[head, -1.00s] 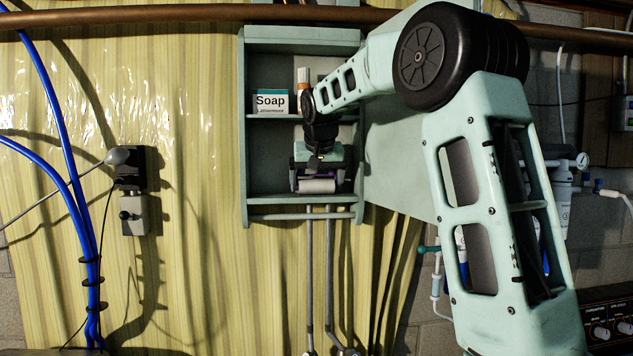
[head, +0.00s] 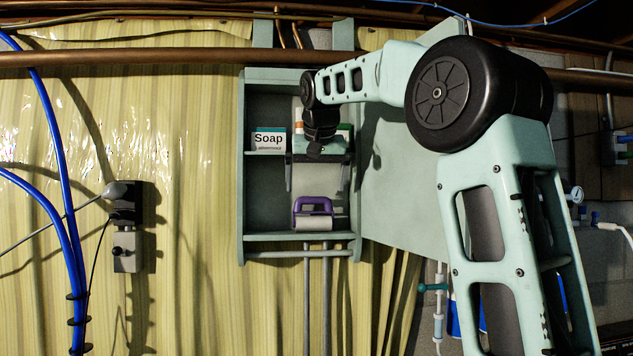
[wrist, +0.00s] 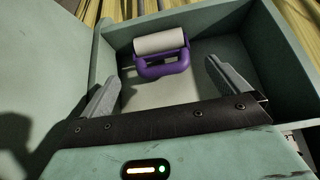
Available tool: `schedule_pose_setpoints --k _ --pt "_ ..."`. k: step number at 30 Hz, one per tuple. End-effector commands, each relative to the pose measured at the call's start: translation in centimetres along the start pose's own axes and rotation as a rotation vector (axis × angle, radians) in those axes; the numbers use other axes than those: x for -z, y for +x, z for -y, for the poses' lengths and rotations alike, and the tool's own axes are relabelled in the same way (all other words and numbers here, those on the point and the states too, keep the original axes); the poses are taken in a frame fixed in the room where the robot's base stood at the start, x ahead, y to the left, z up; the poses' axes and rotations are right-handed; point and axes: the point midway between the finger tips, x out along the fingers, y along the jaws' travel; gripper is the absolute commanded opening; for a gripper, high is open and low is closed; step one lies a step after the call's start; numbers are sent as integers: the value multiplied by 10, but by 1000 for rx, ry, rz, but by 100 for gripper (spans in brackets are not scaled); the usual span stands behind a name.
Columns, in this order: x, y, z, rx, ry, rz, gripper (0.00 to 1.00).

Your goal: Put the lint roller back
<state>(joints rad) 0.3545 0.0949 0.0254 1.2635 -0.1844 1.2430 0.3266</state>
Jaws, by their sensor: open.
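The lint roller, with a purple handle (head: 312,206) and a white roll (head: 314,223), sits on the bottom shelf of the green wall cabinet (head: 243,180). It also shows in the wrist view (wrist: 162,62), beyond my fingertips. My gripper (head: 318,182) is open and empty, above the lint roller in the head view. In the wrist view its two fingers (wrist: 165,82) are spread wide, and neither touches the roller.
A Soap box (head: 269,141) stands on the upper shelf, left of my wrist. A bar (head: 300,253) runs across below the cabinet. The cabinet's green door (head: 405,190) is swung open to the right. Blue hoses (head: 60,170) hang at far left.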

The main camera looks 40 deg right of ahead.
Motion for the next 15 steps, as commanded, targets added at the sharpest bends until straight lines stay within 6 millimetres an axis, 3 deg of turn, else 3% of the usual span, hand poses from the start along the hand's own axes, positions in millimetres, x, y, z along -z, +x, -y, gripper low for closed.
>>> schedule_pose_setpoints --k 11,15 --pt "0 -12 0 0 0 0 100" --pt "-15 -3 22 29 -50 22 100"
